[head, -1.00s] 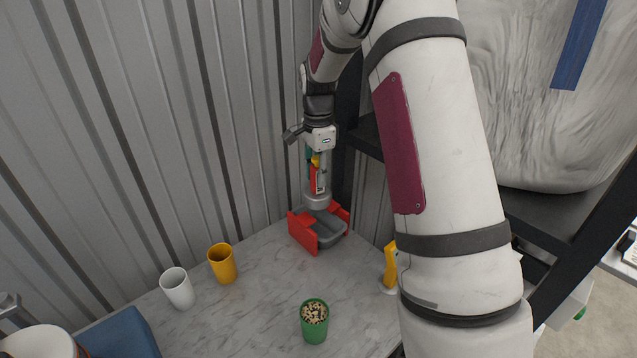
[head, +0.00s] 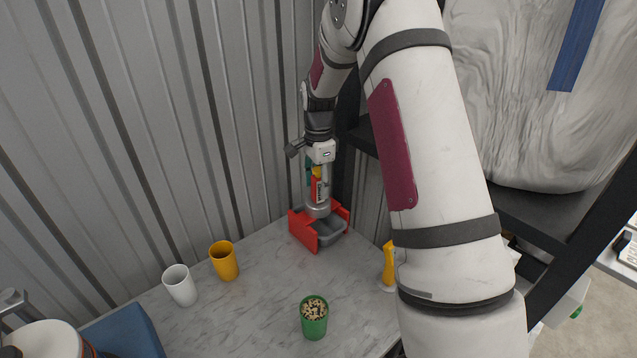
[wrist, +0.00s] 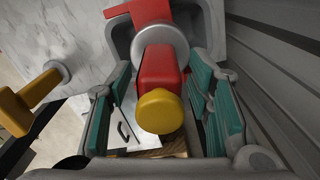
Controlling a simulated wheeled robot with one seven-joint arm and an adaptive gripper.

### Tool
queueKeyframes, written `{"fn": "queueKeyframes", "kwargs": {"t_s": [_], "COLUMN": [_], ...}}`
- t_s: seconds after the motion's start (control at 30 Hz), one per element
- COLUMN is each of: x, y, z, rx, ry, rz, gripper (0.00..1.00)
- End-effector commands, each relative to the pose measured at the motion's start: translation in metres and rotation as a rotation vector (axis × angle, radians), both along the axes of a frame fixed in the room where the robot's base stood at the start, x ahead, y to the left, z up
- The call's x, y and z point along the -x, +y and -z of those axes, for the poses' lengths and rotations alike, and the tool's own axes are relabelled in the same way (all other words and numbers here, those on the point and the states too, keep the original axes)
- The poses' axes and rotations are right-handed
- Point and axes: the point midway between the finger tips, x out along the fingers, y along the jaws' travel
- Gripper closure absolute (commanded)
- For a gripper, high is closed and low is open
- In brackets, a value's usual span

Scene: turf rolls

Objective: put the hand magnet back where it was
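The hand magnet with a red body (wrist: 160,70), yellow cap and grey disc shows in the wrist view. In the head view the hand magnet (head: 318,190) is upright, with its disc low at a grey bin with red sides (head: 303,229). I cannot tell whether the disc rests on the bin. My gripper (wrist: 160,105) is around the magnet's upper part, its teal pads apart with gaps beside the red body. It also shows in the head view (head: 318,172), pointing down. A second, yellow-handled magnet (head: 389,266) stands on the counter to the right.
A green cup of small pieces (head: 314,318), a yellow cup (head: 224,261) and a white cup (head: 180,286) stand on the marble counter (head: 262,290). A corrugated wall (head: 130,130) is behind. A dark shelf frame (head: 575,240) stands right. The counter's middle is clear.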

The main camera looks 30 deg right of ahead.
Motion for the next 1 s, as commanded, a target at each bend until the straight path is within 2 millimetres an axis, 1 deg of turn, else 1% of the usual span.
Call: {"fn": "queueKeyframes", "kwargs": {"t_s": [0.37,0.4,0.47,0.63,0.8,0.9,1.0], "x": [0.001,-0.003,-0.003,0.003,0.004,0.004,0.005], "y": [-0.001,-0.001,0.000,-0.006,-0.006,-0.006,-0.006], "z": [-0.001,-0.011,-0.024,-0.057,-0.094,-0.112,-0.125], "rx": [0.000,0.003,0.003,0.002,0.001,0.001,0.001], "ry": [0.000,-0.007,-0.008,-0.005,-0.005,-0.005,-0.003], "rz": [0.000,0.000,0.000,0.001,-0.001,-0.001,-0.001], "gripper": [0.54,0.54,0.54,0.54,0.54,0.54,0.54]}}
